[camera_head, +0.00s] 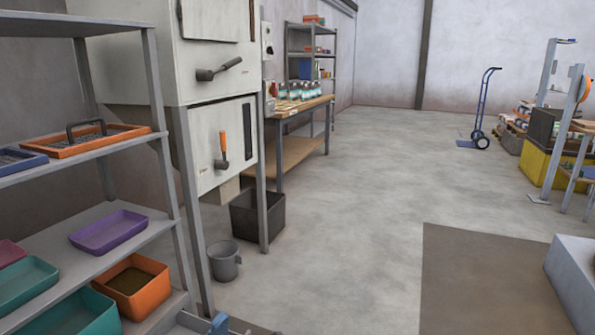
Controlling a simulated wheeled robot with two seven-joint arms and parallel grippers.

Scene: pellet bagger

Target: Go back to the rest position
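Neither of my grippers shows in the head view, and no arm of mine can be made out. A tall light-grey machine cabinet (190,70) stands at the left on grey legs. It has a dark lever handle (218,70) on its upper part and an orange-handled lever (222,150) on its lower door. A small grey-and-blue item (218,324) is cut off by the bottom edge, and I cannot tell what it is.
A shelf rack (160,90) at near left holds coloured trays, including a purple tray (110,231). A black bin (258,222) and grey bucket (224,261) stand on the floor. A hand truck (482,115) stands far right. The middle floor is clear.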

